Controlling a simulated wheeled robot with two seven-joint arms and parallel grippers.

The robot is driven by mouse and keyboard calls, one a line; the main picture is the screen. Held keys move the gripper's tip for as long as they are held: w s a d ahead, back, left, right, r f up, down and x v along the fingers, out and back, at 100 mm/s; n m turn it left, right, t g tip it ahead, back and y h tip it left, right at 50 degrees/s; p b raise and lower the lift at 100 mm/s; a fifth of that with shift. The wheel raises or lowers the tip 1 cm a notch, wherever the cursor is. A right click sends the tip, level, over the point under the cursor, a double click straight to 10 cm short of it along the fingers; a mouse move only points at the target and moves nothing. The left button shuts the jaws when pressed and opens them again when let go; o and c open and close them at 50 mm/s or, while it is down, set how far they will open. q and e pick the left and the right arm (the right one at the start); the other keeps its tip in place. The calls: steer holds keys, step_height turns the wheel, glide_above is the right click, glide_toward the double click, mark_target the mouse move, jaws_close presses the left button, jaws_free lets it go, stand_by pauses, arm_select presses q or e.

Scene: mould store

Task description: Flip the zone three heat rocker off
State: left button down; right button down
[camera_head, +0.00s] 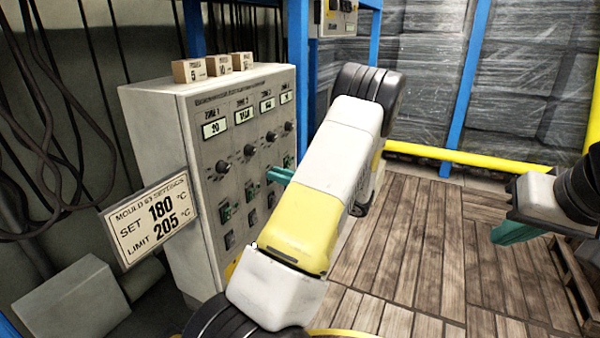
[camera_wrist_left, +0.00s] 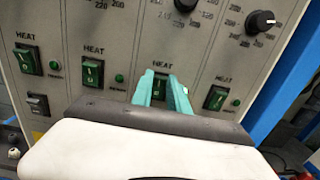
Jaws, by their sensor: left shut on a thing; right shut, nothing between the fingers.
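The grey control cabinet (camera_head: 165,150) has a front panel with zone columns, each with a display, knobs and a green heat rocker. The zone three heat rocker (camera_wrist_left: 158,90) is the third from the left in the left wrist view, partly covered by teal fingers. My left gripper (camera_head: 280,175) is at the panel, its fingers (camera_wrist_left: 163,86) on either side of that rocker and shut on it. Which way the rocker is tipped cannot be told. My right gripper (camera_head: 518,233) is shut and empty, far right above the wooden floor.
Neighbouring heat rockers sit close on both sides: zone two (camera_wrist_left: 92,74) and zone four (camera_wrist_left: 215,98). A settings sign (camera_head: 152,220) sticks out at the cabinet's left. Small boxes (camera_head: 188,71) stand on top. Blue posts (camera_head: 297,60) rise behind.

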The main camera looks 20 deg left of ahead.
arm_select(q)
steer(key=shift+d+f+y, duration=0.1)
steer(key=shift+f+y, duration=0.15)
steer(key=shift+y, duration=0.5)
steer(key=shift+d+f+y, duration=0.1)
steer(key=shift+f+y, duration=0.1)
steer(key=shift+y, duration=0.55)
steer(key=c, duration=1.3)
jaws_free()
steer(key=v, duration=0.7)
steer(key=shift+s+d+f, duration=0.1)
steer(key=shift+d+f, duration=0.05)
steer(key=shift+d, duration=0.2)
steer(key=shift+a, duration=0.1)
